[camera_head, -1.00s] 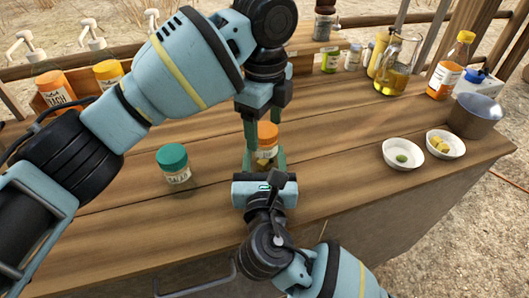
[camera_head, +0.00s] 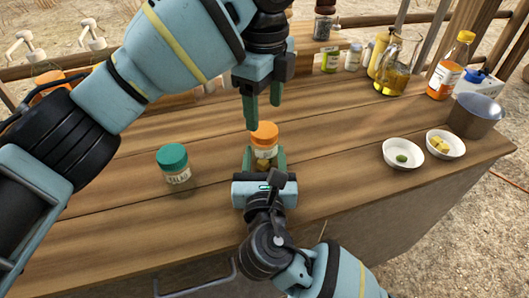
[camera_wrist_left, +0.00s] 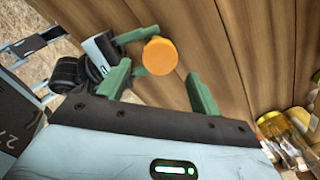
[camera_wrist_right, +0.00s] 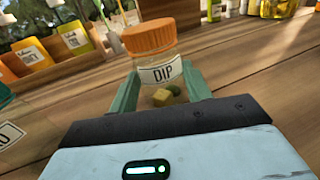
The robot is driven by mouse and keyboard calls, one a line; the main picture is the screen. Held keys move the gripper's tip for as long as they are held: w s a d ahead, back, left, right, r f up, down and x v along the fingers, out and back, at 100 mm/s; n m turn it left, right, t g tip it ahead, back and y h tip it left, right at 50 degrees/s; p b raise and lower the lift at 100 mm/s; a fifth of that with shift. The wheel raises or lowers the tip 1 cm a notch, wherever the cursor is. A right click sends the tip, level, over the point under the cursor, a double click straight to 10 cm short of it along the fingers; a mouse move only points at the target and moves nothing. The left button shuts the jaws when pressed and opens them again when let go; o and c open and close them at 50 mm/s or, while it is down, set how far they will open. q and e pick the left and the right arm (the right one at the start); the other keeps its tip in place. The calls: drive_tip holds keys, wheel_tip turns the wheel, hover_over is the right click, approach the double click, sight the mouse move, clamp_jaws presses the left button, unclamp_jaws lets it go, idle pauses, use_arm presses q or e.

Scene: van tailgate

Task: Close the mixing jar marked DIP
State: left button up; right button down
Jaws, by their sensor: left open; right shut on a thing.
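The mixing jar marked DIP (camera_wrist_right: 160,72) is clear, with yellow and green pieces at its bottom. Its orange lid (camera_head: 265,132) sits on the jar mouth, square with the jar; I cannot tell how tight it is. My right gripper (camera_head: 265,160) is shut on the jar body from the near side and holds it upright at the wooden counter. My left gripper (camera_head: 263,115) is open and empty just above the lid, pointing down. In the left wrist view the lid (camera_wrist_left: 160,56) shows beyond and between its fingers, apart from them.
A jar with a green lid (camera_head: 172,160) stands to the left on the counter (camera_head: 330,140). The counter between is clear.

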sight(265, 129)
use_arm(q)
drive_tip(key=n, duration=0.2)
drive_tip(key=r+n, duration=0.1)
drive_tip(key=n, duration=0.1)
drive_tip(key=shift+r+n, duration=0.1)
drive_tip(key=shift+n, duration=0.2)
drive_tip(key=n, duration=0.3)
drive_tip(key=shift+r, duration=0.35)
drive_tip(key=n, duration=0.2)
drive_tip(key=r+n, duration=0.1)
drive_tip(key=n, duration=0.3)
drive_tip(key=shift+r+n, duration=0.3)
drive_tip(key=shift+n, duration=0.1)
drive_tip(key=shift+f, duration=4.05)
drive_tip(key=c, duration=1)
